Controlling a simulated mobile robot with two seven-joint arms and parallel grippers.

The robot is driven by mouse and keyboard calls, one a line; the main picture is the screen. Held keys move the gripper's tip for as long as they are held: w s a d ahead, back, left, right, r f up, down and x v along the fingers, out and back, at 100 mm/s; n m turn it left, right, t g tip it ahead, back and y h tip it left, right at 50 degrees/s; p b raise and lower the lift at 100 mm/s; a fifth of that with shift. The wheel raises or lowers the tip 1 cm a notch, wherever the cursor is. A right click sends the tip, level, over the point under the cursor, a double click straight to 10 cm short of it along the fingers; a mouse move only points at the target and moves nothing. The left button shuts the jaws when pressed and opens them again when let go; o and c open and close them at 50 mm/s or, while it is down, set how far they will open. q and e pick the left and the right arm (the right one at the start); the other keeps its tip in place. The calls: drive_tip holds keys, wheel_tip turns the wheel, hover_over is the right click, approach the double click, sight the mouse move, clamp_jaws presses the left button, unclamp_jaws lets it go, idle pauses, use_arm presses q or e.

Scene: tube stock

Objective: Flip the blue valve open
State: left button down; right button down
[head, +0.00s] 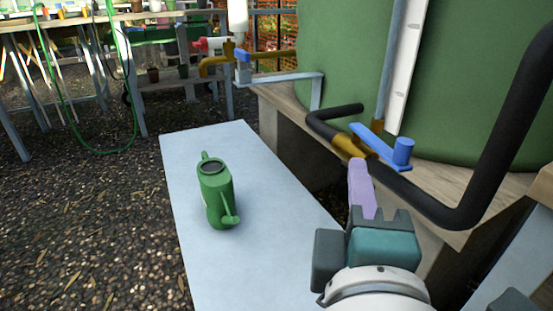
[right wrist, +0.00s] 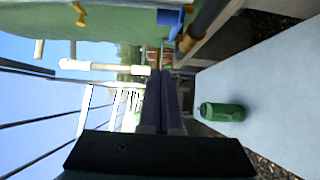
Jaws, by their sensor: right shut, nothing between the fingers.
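The blue valve (head: 372,138) is a flat lever with an upright round knob at its right end. It sits on a brass fitting (head: 349,146) in the black pipe beside the green tank. A blue piece with brass, likely this valve, shows at the top of the right wrist view (right wrist: 170,18). My right gripper (head: 358,165) has its purple fingers together with nothing between them. Its tips are just below the lever and fitting in the head view; I cannot tell whether they touch. The fingers also show in the right wrist view (right wrist: 160,75). My left gripper is not in view.
A green watering can (head: 217,195) stands on the pale bench top (head: 265,260), left of my gripper. The black pipe (head: 470,205) bends upward at the right. The green tank (head: 335,60) stands behind. Another blue-handled brass tap (head: 243,57) is farther back.

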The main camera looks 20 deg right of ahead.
sight(410, 153)
drive_tip(key=d, duration=0.2)
drive_tip(key=w+d, duration=0.1)
drive_tip(key=d, duration=0.1)
drive_tip(key=w+d, duration=0.1)
drive_tip(key=d, duration=0.1)
idle(0.3)
drive_tip(key=d, duration=0.2)
drive_tip(key=shift+s+d, duration=0.35)
drive_tip(key=shift+d, duration=0.05)
